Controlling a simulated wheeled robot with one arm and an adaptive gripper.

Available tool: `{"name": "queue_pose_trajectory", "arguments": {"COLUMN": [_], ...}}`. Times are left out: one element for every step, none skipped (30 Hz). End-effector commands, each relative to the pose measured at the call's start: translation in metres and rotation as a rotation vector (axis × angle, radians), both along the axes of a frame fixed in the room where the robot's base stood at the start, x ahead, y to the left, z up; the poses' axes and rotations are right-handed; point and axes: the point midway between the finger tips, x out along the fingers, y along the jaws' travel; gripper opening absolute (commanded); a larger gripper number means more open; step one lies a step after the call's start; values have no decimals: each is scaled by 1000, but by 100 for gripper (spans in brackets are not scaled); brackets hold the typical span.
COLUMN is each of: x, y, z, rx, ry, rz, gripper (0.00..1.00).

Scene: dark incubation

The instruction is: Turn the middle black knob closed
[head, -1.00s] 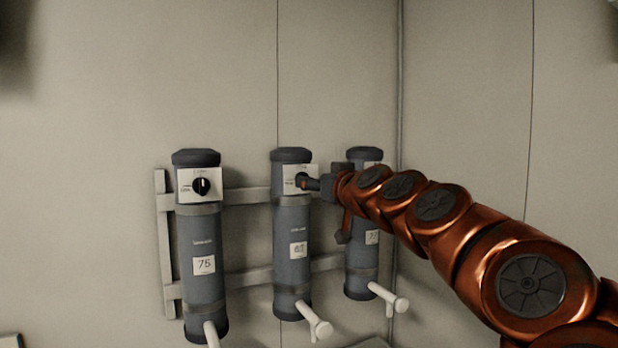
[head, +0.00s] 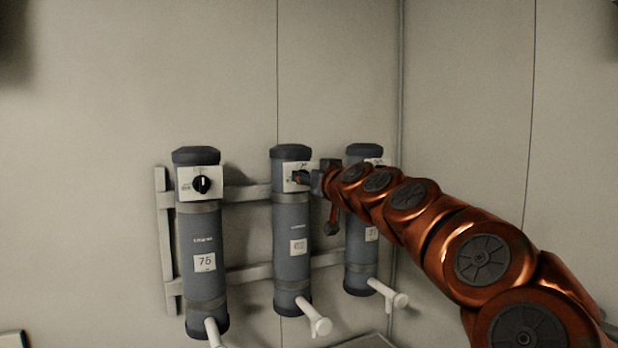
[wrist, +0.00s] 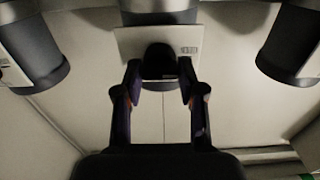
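The middle black knob (wrist: 160,62) sits on a white plate (wrist: 128,40) near the top of the middle grey cylinder (head: 292,230). In the wrist view my gripper (wrist: 160,70) has one finger on each side of the knob, with the fingertips close to its edges. Whether they press on it I cannot tell. In the head view my gripper (head: 304,178) reaches the plate from the right and mostly hides the knob. The knob's pointer direction does not show clearly.
A left cylinder (head: 206,240) carries its own black knob (head: 202,184) with a white upright mark. A right cylinder (head: 361,255) stands partly behind my arm. White handles (head: 320,326) stick out at the cylinders' lower ends. A pale rack rail (head: 248,192) runs behind them.

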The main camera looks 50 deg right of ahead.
Motion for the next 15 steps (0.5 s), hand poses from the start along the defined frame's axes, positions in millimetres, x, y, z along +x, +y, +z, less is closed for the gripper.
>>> {"name": "queue_pose_trajectory", "arguments": {"x": [0,0,0,0,0,0,0,0,0,0,0,0,0,0,0], "y": [0,0,0,0,0,0,0,0,0,0,0,0,0,0,0], "z": [0,0,0,0,0,0,0,0,0,0,0,0,0,0,0], "rx": [0,0,0,0,0,0,0,0,0,0,0,1,3,6,10], "ry": [0,0,0,0,0,0,0,0,0,0,0,0,-1,-2,-4], "rz": [0,0,0,0,0,0,0,0,0,0,0,0,0,0,0], "gripper": [31,28,24,21,18,14,10,7,3,3,3,3,3,3,3]}}
